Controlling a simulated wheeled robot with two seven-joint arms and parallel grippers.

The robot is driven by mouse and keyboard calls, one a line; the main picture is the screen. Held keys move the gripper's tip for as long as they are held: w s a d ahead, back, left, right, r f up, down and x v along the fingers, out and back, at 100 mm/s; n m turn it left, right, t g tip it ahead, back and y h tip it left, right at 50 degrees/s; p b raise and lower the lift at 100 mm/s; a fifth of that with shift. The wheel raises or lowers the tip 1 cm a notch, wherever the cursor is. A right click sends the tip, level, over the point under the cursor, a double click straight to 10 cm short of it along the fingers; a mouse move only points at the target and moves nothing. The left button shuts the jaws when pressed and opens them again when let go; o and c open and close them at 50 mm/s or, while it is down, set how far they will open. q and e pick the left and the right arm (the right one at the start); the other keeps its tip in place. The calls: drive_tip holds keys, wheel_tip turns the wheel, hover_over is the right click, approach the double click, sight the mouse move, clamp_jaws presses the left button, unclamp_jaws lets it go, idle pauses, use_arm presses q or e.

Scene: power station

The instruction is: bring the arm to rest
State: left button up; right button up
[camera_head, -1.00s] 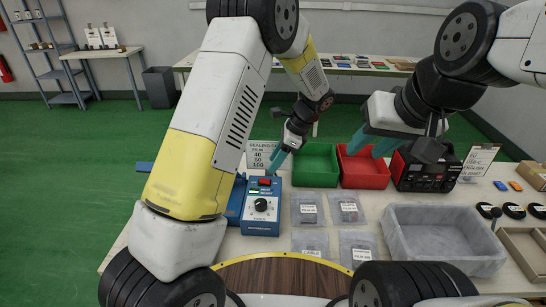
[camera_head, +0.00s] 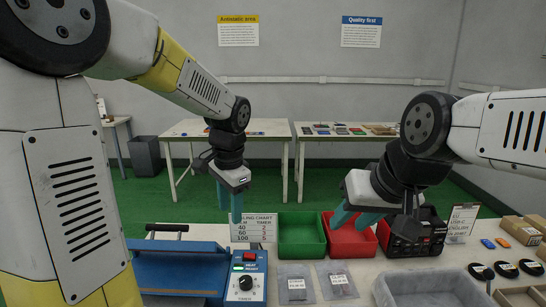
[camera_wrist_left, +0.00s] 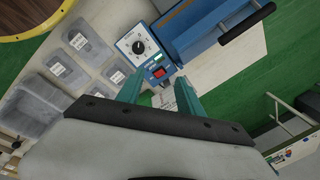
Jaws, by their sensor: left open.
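My left gripper (camera_head: 229,208) hangs with its teal fingers down, above the bench near the heat sealer and the sealing chart. In the left wrist view its fingers (camera_wrist_left: 158,88) are apart with nothing between them. My right gripper (camera_head: 354,220) is over the red bin, next to the black device; its teal fingers are apart and I see nothing held. The blue heat sealer (camera_head: 245,282) with its dial stands at the front left of the bench. The sealing chart (camera_head: 253,228) stands behind it, partly overlapped by the left fingers.
A green bin (camera_head: 301,237) and a red bin (camera_head: 350,240) stand behind bagged parts (camera_head: 295,284). A black-and-red device (camera_head: 413,240) is to their right, a grey tray (camera_head: 425,290) in front. Two tables (camera_head: 225,133) are at the back; green floor lies between.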

use_arm(q)
drive_tip(key=s+a+r+n+t+h, duration=0.1)
drive_tip(key=s+r+n+t, duration=0.1)
drive_tip(key=s, duration=0.5)
drive_tip(key=s+a+r+n+t+h, duration=0.1)
drive_tip(key=s+a+r+n+t, duration=0.1)
drive_tip(key=s+r+n, duration=0.3)
drive_tip(key=s+n, duration=0.2)
drive_tip(key=s, duration=0.1)
drive_tip(key=shift+s+a+t+h, duration=0.2)
drive_tip(key=shift+a+t+h, duration=0.05)
drive_tip(key=shift+t+h, duration=0.15)
idle(0.9)
